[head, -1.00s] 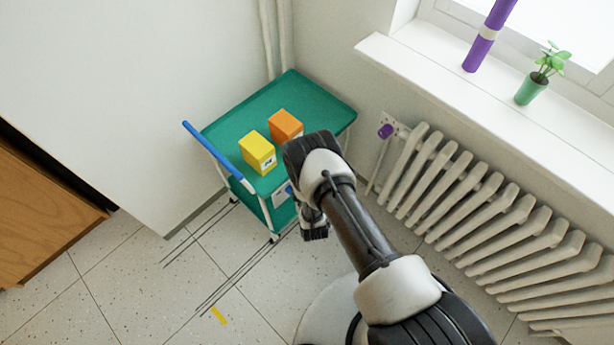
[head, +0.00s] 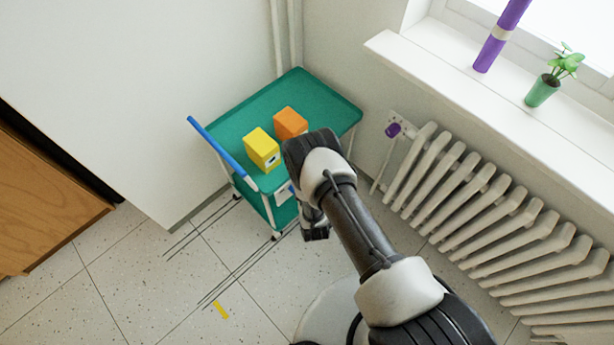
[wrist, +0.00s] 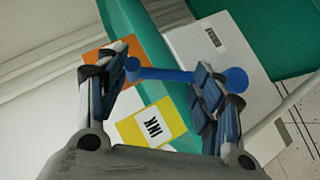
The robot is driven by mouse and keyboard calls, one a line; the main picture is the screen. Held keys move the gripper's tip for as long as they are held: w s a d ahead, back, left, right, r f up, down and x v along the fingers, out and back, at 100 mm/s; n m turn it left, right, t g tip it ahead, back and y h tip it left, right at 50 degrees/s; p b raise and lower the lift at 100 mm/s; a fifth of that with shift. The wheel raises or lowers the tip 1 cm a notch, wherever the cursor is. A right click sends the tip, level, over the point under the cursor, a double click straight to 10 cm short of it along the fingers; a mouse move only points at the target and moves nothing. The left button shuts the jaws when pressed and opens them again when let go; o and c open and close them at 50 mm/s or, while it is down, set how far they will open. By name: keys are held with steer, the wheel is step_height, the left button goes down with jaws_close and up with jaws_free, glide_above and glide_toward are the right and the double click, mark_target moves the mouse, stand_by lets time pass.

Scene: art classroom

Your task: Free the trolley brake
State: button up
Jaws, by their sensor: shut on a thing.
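The green trolley (head: 315,92) stands in the corner with a blue push handle (head: 222,152) at its left end. A yellow box (head: 262,150) and an orange box (head: 289,123) sit on its top. My gripper (head: 316,233) is low beside the trolley's front right side, partly hidden by my arm. In the wrist view, its fingers (wrist: 163,72) are set around a blue bar (wrist: 168,75) with round ends. I cannot tell for sure whether this bar is the brake lever. The yellow box (wrist: 150,124) also shows there.
A ribbed radiator (head: 490,220) with a purple valve knob (head: 393,130) stands close to the right. The windowsill (head: 450,65) is above it. A wooden cabinet (head: 45,190) is at the left.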

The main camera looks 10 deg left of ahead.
steer(key=shift+a+f, duration=0.1)
steer(key=shift+a, duration=0.05)
steer(key=o, duration=1.1)
steer(key=shift+c, duration=0.2)
steer(key=o, duration=0.4)
steer(key=shift+w+a, duration=0.1)
steer(key=shift+w, duration=0.1)
steer(key=o, duration=0.3)
steer(key=shift+o, duration=0.2)
steer(key=shift+s, duration=0.1)
steer(key=v, duration=1.2)
